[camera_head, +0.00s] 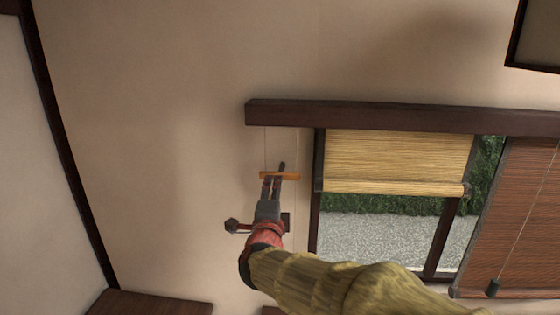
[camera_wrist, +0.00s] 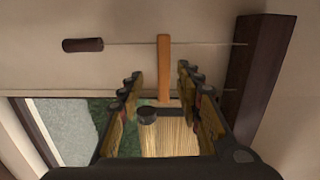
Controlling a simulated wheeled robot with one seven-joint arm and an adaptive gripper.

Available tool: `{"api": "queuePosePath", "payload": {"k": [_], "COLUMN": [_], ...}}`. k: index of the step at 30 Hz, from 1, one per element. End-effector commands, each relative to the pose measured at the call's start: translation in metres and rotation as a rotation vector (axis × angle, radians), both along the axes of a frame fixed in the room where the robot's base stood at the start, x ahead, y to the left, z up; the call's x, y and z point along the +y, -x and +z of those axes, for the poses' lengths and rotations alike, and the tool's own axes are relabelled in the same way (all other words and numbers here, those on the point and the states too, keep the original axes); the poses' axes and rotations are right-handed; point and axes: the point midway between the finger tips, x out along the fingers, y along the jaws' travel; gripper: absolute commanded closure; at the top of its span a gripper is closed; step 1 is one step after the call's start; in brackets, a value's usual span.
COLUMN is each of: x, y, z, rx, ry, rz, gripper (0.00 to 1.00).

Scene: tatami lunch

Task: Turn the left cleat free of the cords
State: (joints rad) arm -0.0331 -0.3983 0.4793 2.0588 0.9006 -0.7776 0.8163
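The left cleat is a plain orange-brown wooden bar (camera_head: 291,175), level on the wall below the dark beam. In the wrist view the cleat (camera_wrist: 163,60) shows upright between my fingers. My gripper (camera_head: 274,178) is open, with one finger on each side of the cleat; in the wrist view (camera_wrist: 160,76) gaps show on both sides. One thin cord (camera_wrist: 215,45) runs from the beam across one end of the cleat to a dark brown pull (camera_wrist: 82,45). A second cord (camera_wrist: 228,90) reaches toward the other end, partly hidden by a finger. Any wrapping is too small to tell.
The dark beam (camera_head: 380,115) runs above. A straw blind (camera_head: 400,160) hangs over the window to the right, and a red-brown blind (camera_head: 520,215) hangs farther right with its own cord and pull (camera_head: 493,288). The wall left of the cleat is bare.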

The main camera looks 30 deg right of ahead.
Motion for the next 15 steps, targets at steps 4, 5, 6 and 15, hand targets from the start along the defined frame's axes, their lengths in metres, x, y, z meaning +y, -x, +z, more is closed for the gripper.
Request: {"api": "queuePosePath", "payload": {"k": [4,5,6,15], "x": [-0.013,-0.015,-0.018,-0.043], "y": [-0.003,-0.005,-0.009,-0.046], "z": [0.004,0.004,0.004,0.004], "rx": [-0.031,-0.033,-0.033,-0.031], "ry": [-0.020,-0.021,-0.021,-0.020], "rz": [-0.047,-0.050,-0.051,-0.048], "gripper": [0.65,0.65,0.65,0.65]}}
